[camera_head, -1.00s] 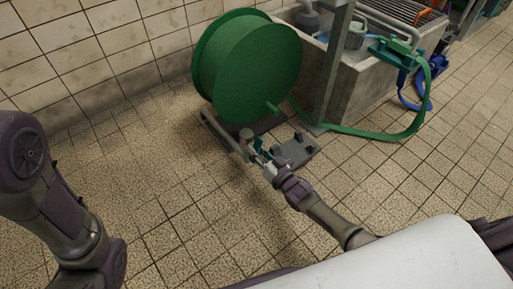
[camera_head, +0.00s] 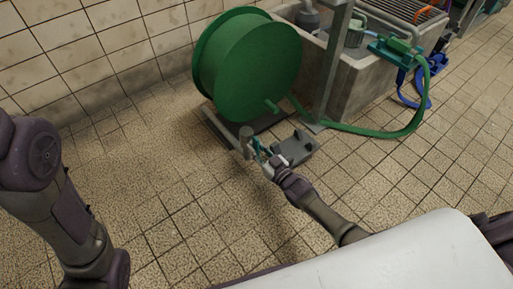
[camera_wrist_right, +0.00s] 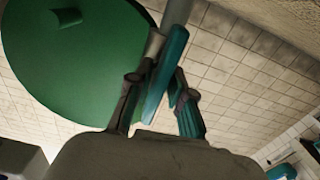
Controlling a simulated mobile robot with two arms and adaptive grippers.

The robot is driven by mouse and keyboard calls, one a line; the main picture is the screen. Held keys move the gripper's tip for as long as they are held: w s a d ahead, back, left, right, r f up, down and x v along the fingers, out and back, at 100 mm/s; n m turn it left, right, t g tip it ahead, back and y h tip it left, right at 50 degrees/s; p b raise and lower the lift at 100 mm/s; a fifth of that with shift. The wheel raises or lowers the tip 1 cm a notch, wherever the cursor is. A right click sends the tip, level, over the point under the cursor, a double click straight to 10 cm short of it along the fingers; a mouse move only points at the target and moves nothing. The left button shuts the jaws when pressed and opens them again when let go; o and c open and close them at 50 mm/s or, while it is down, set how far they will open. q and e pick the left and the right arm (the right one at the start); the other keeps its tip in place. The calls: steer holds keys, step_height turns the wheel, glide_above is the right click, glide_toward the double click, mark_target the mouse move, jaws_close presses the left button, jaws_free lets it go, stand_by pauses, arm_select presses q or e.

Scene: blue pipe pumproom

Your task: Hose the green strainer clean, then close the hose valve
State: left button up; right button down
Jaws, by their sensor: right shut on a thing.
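My right gripper (camera_head: 268,162) is low by the foot of the hose reel, shut on the teal valve lever (camera_head: 257,147). In the right wrist view the lever (camera_wrist_right: 166,74) runs between the two fingers of the gripper (camera_wrist_right: 158,92). The green hose (camera_head: 385,134) runs from the reel across the floor and up to a teal-green fitting (camera_head: 398,50) at the sink's edge. A grey-green basket, which looks like the strainer (camera_head: 355,34), stands at the sink; its cleanliness is too small to tell. My left arm shows at the left, its gripper out of view.
The large green reel (camera_head: 247,62) stands on a grey frame near the tiled wall. A concrete sink (camera_head: 352,87) with a grate (camera_head: 388,17) is at the upper right. The tiled floor at left is clear.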

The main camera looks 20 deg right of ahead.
steer(key=shift+f, duration=0.1)
steer(key=c, duration=1.2)
jaws_free()
steer(key=shift+s+d, duration=0.1)
steer(key=v, duration=1.2)
